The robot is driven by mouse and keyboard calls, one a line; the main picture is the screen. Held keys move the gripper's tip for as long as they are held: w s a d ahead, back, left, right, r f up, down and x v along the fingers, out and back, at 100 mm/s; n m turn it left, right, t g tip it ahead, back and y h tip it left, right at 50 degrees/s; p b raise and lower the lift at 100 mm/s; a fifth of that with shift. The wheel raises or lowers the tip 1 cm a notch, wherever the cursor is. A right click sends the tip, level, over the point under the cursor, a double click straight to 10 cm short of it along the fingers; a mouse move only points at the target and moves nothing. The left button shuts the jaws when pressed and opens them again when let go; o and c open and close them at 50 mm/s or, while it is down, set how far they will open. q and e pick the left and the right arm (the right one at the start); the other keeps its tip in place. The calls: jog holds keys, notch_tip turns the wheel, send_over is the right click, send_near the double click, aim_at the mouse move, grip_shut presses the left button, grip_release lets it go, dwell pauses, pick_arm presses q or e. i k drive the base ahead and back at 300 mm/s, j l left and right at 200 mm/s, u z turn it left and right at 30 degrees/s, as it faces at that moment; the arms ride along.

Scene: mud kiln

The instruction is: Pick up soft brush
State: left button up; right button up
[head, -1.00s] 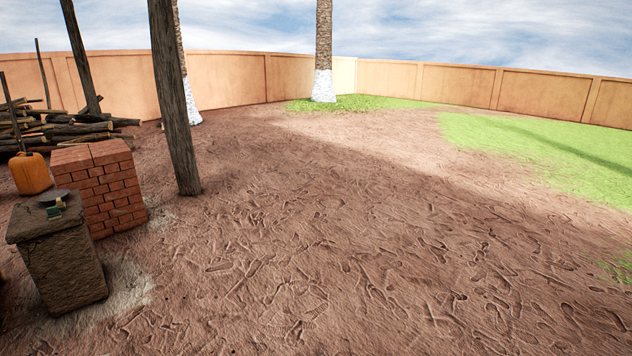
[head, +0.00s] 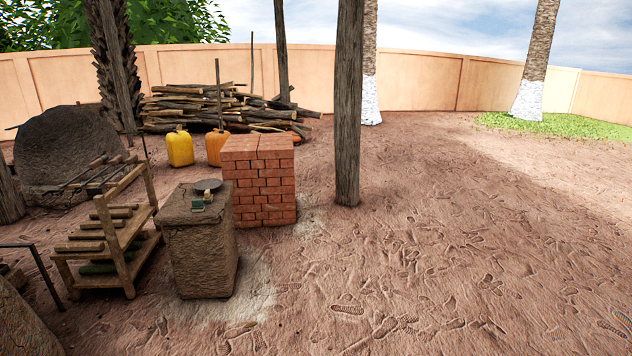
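I cannot make out a soft brush for certain. A mud pedestal (head: 200,255) stands left of centre in the head view. On its top lie a dark round disc (head: 208,185), a small green block-like item (head: 198,205) and a tiny pale item (head: 208,196) beside it. They are too small to tell whether one is the brush. Neither of my grippers is in view.
A brick stack (head: 262,190) stands right behind the pedestal, and a wooden rack (head: 128,235) stands to its left. A wooden post (head: 348,110) rises at centre. Yellow (head: 180,148) and orange (head: 217,147) jerrycans stand behind. The footprinted ground at right is open.

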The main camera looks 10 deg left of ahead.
aim_at(198, 205)
jog(key=i+j+u, duration=0.15)
jog(key=i+u, duration=0.25)
jog(key=i, duration=0.25)
jog(key=i+u, duration=0.45)
jog(key=i, duration=0.2)
jog(key=i+l+u, duration=0.25)
jog(key=i+u, duration=0.15)
jog(key=i, duration=0.25)
